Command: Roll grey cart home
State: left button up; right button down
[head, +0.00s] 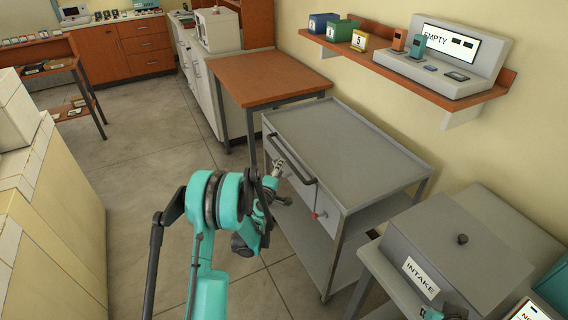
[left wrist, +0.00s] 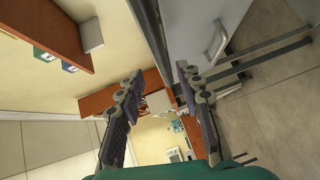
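The grey cart (head: 345,150) stands right of centre in the head view, with a bare flat top, drawer fronts and a lower shelf. Its dark push handle (head: 300,172) runs along the near left side. My left gripper (head: 279,166) is at that handle. In the left wrist view the left gripper's fingers (left wrist: 158,82) are spread apart.
A brown-topped table (head: 265,80) stands just beyond the cart. A grey box marked INTAKE (head: 455,255) sits on a stand close to its right. A wall shelf (head: 400,68) holds boxes and a display marked EMPTY. Tiled floor (head: 150,165) is open to the left.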

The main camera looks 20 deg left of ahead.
pick_arm(q)
jog(key=s, duration=0.2)
jog(key=shift+s+d+r, duration=0.15)
jog(key=shift+s, duration=0.15)
jog(key=s+d+r+m+g+h, duration=0.3)
jog(key=s+d+r+m+g, duration=0.2)
jog(key=s+d+r+m, duration=0.65)
jog(key=s+d+f+m+g, duration=0.1)
jog(key=s+m, duration=0.1)
jog(key=s, duration=0.6)
jog(key=s+d+f+m+g+y, duration=0.1)
jog(key=s+d+m+g, duration=0.1)
jog(key=s, duration=0.7)
jog(key=s+d+f+m+g, duration=0.1)
jog(key=s+m, duration=0.1)
jog(key=s, duration=0.6)
jog(key=shift+s+d+y, duration=0.15)
jog(key=shift+s+y, duration=0.1)
jog(key=shift+y, duration=0.05)
